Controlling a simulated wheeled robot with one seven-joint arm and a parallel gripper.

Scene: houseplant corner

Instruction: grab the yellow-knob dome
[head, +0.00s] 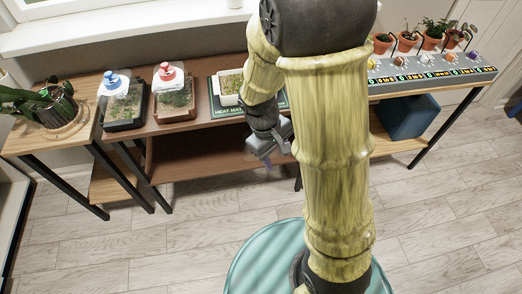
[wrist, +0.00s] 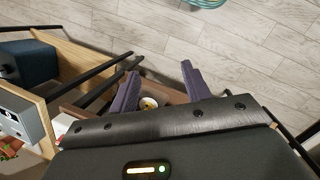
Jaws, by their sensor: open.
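My gripper (head: 268,158) hangs in front of the shelf unit, near the brown lower shelf, in the head view. In the wrist view my gripper (wrist: 159,72) has its two dark purple fingers spread, with nothing held between them. A small whitish round thing with a yellow top, likely the yellow-knob dome (wrist: 148,103), shows between the fingers over a brown surface, close to the left finger. Its lower part is hidden by my gripper body. I do not see it in the head view, where my arm covers the middle of the furniture.
A blue-knob dome (head: 113,84) and a red-knob dome (head: 168,74) stand over trays at the left. An uncovered tray (head: 231,82) sits on the heat mat. Potted plants (head: 432,38) line the right. A blue bin (head: 408,117) stands below.

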